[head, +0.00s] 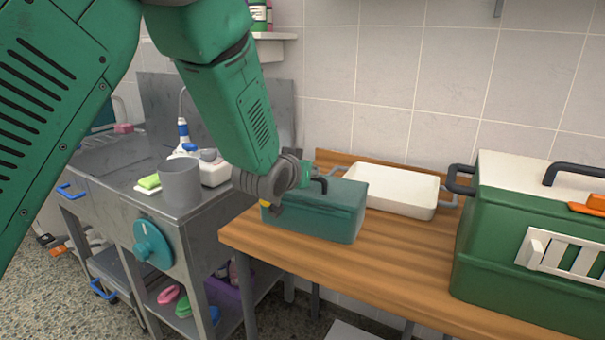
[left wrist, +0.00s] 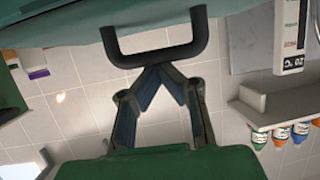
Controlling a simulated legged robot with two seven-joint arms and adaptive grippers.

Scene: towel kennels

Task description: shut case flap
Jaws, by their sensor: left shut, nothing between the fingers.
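The teal case (head: 335,212) stands on the wooden table, and its lid (head: 343,191) looks down on the body, though my arm covers its left part. A black handle (head: 319,182) stands on the lid. A small yellow part (head: 264,203) shows at the case's left end. My left gripper (head: 292,175) is over the left part of the case, its fingers mostly hidden in the head view. In the left wrist view, the fingers (left wrist: 163,68) are shut and empty, tips close to the black handle (left wrist: 155,58); I cannot tell whether they touch. My right gripper is not in view.
A white tray (head: 393,186) lies behind the case. A large green carrier (head: 490,235) stands on the right. Left is a metal sink unit (head: 205,228) with a grey cup (head: 180,184) and a spray bottle (head: 183,132). The tabletop (head: 395,265) before the case is clear.

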